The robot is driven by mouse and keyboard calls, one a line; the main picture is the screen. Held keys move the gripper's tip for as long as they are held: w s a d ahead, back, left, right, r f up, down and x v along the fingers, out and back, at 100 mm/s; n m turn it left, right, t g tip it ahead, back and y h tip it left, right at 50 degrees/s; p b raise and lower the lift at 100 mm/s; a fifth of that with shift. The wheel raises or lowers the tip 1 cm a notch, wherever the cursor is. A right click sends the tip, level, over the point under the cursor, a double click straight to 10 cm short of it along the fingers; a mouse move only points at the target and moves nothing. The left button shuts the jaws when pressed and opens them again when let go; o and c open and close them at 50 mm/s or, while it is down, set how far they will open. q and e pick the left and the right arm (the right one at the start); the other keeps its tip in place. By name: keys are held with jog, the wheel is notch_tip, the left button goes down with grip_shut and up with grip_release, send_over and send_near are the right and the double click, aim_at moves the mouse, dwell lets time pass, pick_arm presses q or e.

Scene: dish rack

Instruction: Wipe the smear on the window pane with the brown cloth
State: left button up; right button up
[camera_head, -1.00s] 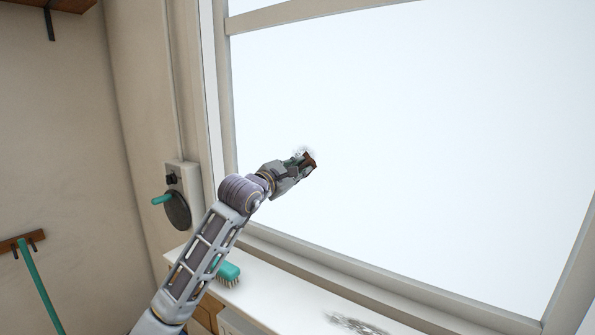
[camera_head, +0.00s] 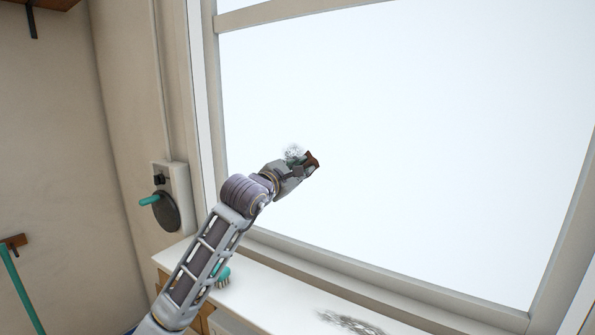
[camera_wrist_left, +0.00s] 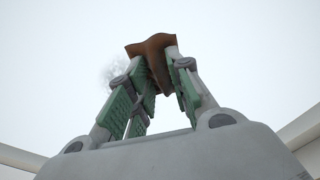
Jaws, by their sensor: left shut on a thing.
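My left gripper (camera_head: 303,167) is shut on the brown cloth (camera_head: 313,161) in front of the window pane (camera_head: 430,130). In the left wrist view the cloth (camera_wrist_left: 158,60) is pinched between the fingertips (camera_wrist_left: 157,72) and spreads beyond them. A grey, speckled smear (camera_head: 293,152) shows on the pane just up and left of the cloth, partly hidden by my gripper. The smear also shows faintly in the left wrist view (camera_wrist_left: 120,68), left of the fingers. I cannot tell whether the cloth touches the glass. My right gripper is not in view.
A white sill (camera_head: 270,303) runs below the window, with a green brush (camera_head: 223,277) behind my arm and a dark smudge (camera_head: 350,322) on it. A round device with a green handle (camera_head: 165,210) is on the wall at left. The window frame (camera_head: 206,100) borders the pane.

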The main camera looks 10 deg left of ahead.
aim_at(284, 158)
pick_arm(q)
jog(key=shift+r, duration=0.75)
jog(key=a, duration=0.2)
jog(key=w+a, duration=0.1)
jog(key=shift+w+a+b, duration=0.15)
jog(key=shift+a+b, duration=0.25)
dwell(0.7)
jog(key=shift+w+a+b, duration=0.1)
jog(key=shift+w+a, duration=0.15)
jog(key=shift+a, duration=0.35)
jog(key=shift+w+a+b, duration=0.15)
jog(key=shift+w+a, duration=0.1)
jog(key=shift+a, duration=0.4)
jog(key=shift+w+a+b, duration=0.1)
jog(key=shift+w+a, duration=0.15)
jog(key=shift+a, duration=0.35)
